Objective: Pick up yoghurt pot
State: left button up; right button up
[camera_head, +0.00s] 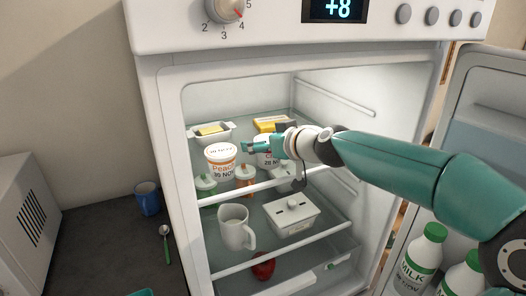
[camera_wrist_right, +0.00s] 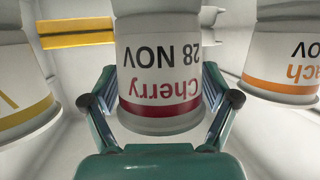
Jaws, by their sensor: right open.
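A white Cherry yoghurt pot (camera_wrist_right: 160,60) with a red band, dated 28 NOV, is upside down in the right wrist view. My right gripper (camera_wrist_right: 160,95) is open, with a finger on either side of the pot; I cannot tell whether they touch it. In the head view the right gripper (camera_head: 265,148) reaches in at the upper fridge shelf and partly hides this pot. A Peach pot (camera_head: 221,158) with an orange band stands to its left; it also shows at the right of the wrist view (camera_wrist_right: 284,60). A yellow-banded pot (camera_wrist_right: 22,85) is at the wrist view's left.
The upper shelf also holds a butter dish (camera_head: 211,132), a yellow pack (camera_head: 272,124) and small bottles (camera_head: 245,180). A white jug (camera_head: 235,228) and lidded box (camera_head: 292,215) stand below. The open fridge door (camera_head: 484,110) with milk bottles (camera_head: 425,250) is at right.

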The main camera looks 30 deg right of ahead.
jog(key=shift+w, duration=0.1)
jog(key=c, duration=1.1)
jog(key=shift+c, duration=0.2)
jog(key=shift+r, duration=0.15)
